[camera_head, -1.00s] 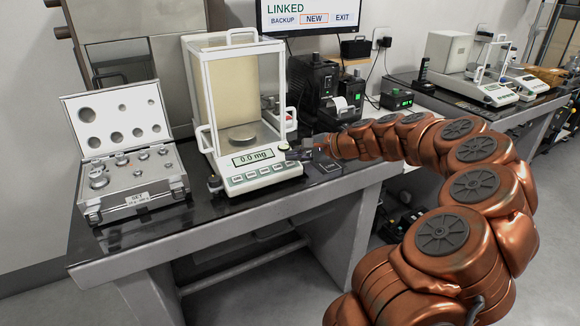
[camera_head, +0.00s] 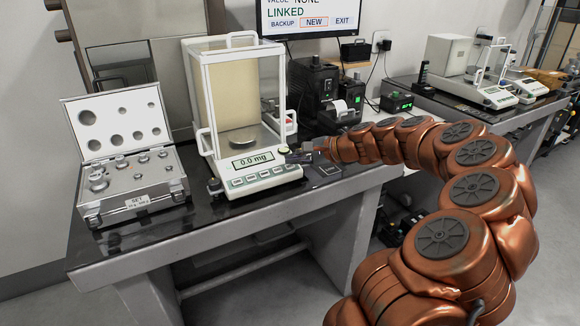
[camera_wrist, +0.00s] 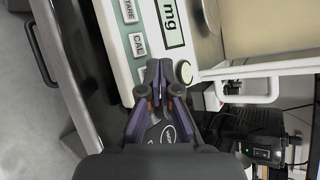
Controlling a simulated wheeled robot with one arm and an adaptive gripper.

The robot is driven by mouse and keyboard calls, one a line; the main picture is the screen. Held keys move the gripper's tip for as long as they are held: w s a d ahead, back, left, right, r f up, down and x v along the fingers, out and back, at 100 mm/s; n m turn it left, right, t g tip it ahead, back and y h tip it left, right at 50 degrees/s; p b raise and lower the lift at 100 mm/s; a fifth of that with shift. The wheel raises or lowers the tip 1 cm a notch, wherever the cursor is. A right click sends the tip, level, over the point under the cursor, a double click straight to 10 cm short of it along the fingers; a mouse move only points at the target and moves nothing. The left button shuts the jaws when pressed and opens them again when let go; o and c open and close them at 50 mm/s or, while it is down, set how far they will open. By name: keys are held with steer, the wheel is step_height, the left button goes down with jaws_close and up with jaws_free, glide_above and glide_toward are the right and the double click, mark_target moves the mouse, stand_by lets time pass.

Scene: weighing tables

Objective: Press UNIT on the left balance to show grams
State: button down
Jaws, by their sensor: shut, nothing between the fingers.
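The left balance (camera_head: 262,178) is a white draft-shield balance with a glass chamber, and its display (camera_head: 253,161) reads 0.0 mg. A row of buttons (camera_head: 262,174) runs along its front panel; their labels are too small to read in the head view. In the wrist view the balance panel (camera_wrist: 152,68) shows sideways, with TARE and CAL keys and the display (camera_wrist: 168,22) ending in "mg". The UNIT label cannot be made out. My gripper (camera_head: 290,158) is at the right front corner of the balance. In the wrist view my gripper (camera_wrist: 158,66) is shut and empty, its tips over the panel's edge.
An open case of weights (camera_head: 130,190) stands left of the balance. Black devices (camera_head: 315,85) and a monitor (camera_head: 312,18) are behind to the right. Another bench at the right holds more balances (camera_head: 490,92). The dark tabletop (camera_head: 150,232) is clear in front of the case.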

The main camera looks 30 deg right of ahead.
steer(key=shift+w+f, duration=0.3)
steer(key=shift+f, duration=0.45)
stand_by(1.2)
steer(key=shift+r, duration=0.1)
steer(key=shift+s+r+p, duration=0.3)
steer(key=shift+r, duration=0.35)
stand_by(0.3)
steer(key=r, duration=0.1)
steer(key=s+r+p, duration=0.1)
steer(key=r, duration=0.1)
steer(key=r+p, duration=0.1)
steer(key=shift+s+r, duration=0.35)
steer(key=shift+s, duration=0.05)
stand_by(1.0)
